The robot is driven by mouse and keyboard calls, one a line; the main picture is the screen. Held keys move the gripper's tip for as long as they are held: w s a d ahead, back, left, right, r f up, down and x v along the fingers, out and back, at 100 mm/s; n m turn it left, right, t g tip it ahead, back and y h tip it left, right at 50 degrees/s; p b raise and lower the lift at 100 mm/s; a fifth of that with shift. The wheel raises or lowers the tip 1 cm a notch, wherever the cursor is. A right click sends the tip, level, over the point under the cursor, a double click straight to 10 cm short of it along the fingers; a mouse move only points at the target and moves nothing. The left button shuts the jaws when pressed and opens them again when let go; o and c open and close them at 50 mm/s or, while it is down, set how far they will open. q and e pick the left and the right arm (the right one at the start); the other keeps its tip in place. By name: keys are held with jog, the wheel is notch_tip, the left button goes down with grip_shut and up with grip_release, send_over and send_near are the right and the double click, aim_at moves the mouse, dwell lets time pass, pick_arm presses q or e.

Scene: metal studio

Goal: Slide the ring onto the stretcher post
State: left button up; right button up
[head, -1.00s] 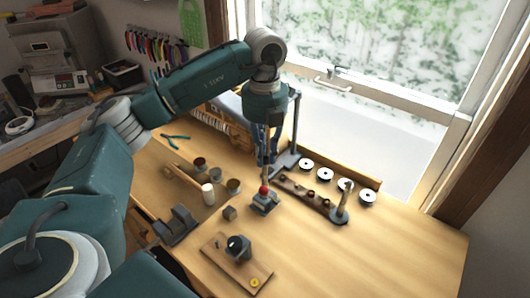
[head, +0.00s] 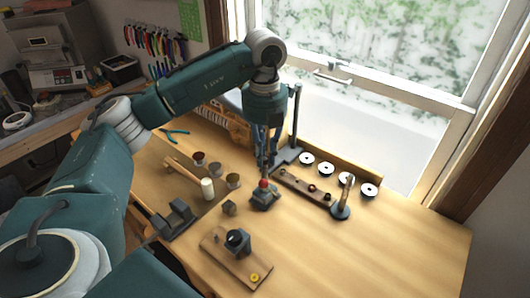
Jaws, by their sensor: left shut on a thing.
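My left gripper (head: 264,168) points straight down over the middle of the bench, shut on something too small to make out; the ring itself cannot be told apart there. Right below the fingertips stands a small grey device with a red part on top (head: 264,184), its dark base (head: 264,200) on the bench. It looks like the stretcher, but its post is largely hidden by the fingers. Whether the fingers touch the device or are just above it, I cannot tell. My right gripper is not in view.
A tall stand (head: 295,115) is close behind the gripper. A hammer (head: 207,188), cups and a wooden board (head: 225,262) lie left and front. The front right bench is clear.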

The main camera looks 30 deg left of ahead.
pick_arm(q)
jog(key=shift+f, duration=0.1)
jog(key=o, duration=0.9)
notch_tip(320, 180, up, 12)
dwell(1.1)
